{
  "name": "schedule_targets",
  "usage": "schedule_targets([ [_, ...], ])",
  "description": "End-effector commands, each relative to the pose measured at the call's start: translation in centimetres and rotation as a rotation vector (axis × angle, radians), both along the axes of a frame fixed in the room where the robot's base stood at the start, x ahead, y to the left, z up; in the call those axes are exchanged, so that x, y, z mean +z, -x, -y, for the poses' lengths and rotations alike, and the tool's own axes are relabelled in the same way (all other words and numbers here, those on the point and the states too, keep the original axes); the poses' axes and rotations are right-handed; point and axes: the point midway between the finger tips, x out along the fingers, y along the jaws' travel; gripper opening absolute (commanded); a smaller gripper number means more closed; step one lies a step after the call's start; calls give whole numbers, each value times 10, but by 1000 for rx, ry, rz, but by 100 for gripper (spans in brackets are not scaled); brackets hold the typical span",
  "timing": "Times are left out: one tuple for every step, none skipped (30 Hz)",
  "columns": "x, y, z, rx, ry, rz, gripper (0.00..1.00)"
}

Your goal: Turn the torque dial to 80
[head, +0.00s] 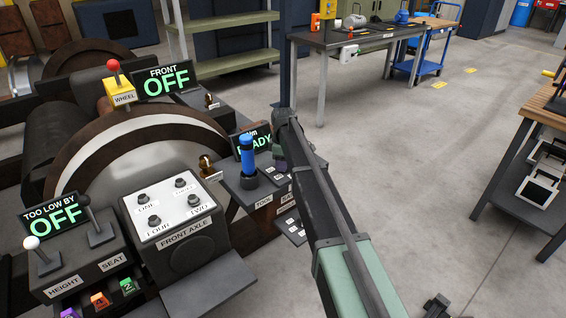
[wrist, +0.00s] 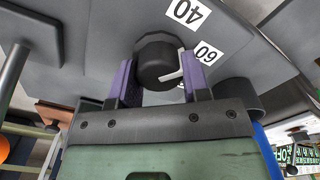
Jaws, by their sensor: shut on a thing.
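The torque dial (wrist: 158,58) is a black round knob with a white pointer mark, seen in the wrist view. The mark lies on its right and lower side, near the label 60 (wrist: 207,53). A label 40 (wrist: 188,12) sits further up, and another label below the knob is mostly hidden by my finger. My gripper (wrist: 157,68) has its purple fingers on both sides of the knob and is shut on it. In the head view my gripper (head: 281,152) is at the tool panel (head: 237,187), where my arm hides the dial.
A blue-handled tool (head: 247,155) stands upright just left of my gripper. A green-lettered display (head: 262,142) behind is partly covered. The front axle panel (head: 170,215) and lever box (head: 85,255) lie left. Open floor (head: 410,150) is on the right, before a bench (head: 535,150).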

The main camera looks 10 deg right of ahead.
Motion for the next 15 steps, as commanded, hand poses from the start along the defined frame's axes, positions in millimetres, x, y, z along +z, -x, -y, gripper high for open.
schedule_targets([
  [0, 0, 0, -42, 0, 0, 20],
  [0, 0, 0, -71, 0, 0, 20],
  [0, 0, 0, -109, 0, 0, 20],
  [0, 0, 0, -137, 0, 0, 20],
  [0, 0, 0, -166, 0, 0, 20],
  [0, 0, 0, -204, 0, 0, 20],
  [0, 0, 0, -232, 0, 0, 20],
  [0, -1, 1, -261, 0, 0, 20],
  [0, -1, 1, -299, 0, 0, 20],
  [0, -1, 1, -327, 0, 0, 20],
  [0, -1, 1, -356, 0, 0, 20],
  [0, -1, 1, -393, 0, 0, 20],
  [0, -1, 1, -422, 0, 0, 20],
  [0, -1, 1, -451, 0, 0, 20],
  [0, -1, 1, -488, 0, 0, 20],
])
